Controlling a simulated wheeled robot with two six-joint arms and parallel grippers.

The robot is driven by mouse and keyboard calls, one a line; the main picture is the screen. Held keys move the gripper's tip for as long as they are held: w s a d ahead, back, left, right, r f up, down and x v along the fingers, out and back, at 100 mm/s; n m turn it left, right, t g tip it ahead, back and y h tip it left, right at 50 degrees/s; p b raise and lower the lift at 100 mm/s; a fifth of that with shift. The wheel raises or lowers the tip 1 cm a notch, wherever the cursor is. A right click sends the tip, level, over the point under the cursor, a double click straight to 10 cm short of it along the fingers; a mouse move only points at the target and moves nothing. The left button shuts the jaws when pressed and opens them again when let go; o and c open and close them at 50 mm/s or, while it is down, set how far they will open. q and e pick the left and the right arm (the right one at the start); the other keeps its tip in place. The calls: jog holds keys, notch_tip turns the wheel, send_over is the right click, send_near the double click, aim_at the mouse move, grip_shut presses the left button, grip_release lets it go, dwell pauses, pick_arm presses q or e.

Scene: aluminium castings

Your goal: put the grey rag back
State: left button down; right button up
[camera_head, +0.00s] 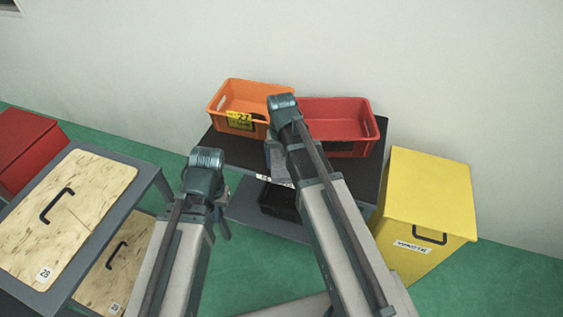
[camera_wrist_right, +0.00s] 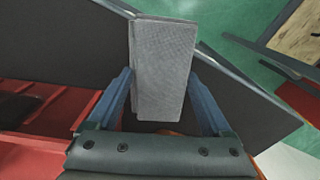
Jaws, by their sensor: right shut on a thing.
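The grey rag (camera_wrist_right: 163,50) is a folded, flat, light grey piece in the middle of the right wrist view. My right gripper (camera_wrist_right: 160,82) is shut on it, one blue-grey finger on each side. The rag is over the dark top of a stand (camera_wrist_right: 235,95), its far end reaching the edge; I cannot tell whether it touches the top. In the head view my right arm hides most of this gripper and the rag. My left gripper (camera_head: 222,224) hangs low left of the stand, largely hidden by its own wrist.
An orange crate (camera_head: 222,109) labelled 27 and a red crate (camera_head: 352,149) stand on the dark stand top (camera_head: 226,147). A black bin (camera_head: 268,205) is on its lower shelf. A yellow waste bin (camera_head: 436,190) stands right, a cart with wooden lids (camera_head: 85,200) left.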

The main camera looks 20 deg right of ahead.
aim_at(281, 162)
jog(key=shift+f, duration=0.15)
jog(key=o, duration=1)
notch_tip(281, 162, up, 12)
jog(key=p, duration=1.2)
jog(key=s+a+n, duration=0.2)
jog(key=s+a, duration=0.1)
jog(key=s, duration=0.1)
jog(key=s+a+n, duration=0.2)
jog(key=s+a, duration=0.2)
jog(key=s, duration=0.1)
jog(key=s+a+n+h, duration=0.1)
jog(key=s+a+n, duration=0.1)
jog(key=s, duration=0.3)
jog(key=shift+s+a+r, duration=0.15)
jog(key=shift+a+r, duration=0.05)
jog(key=shift+a, duration=0.55)
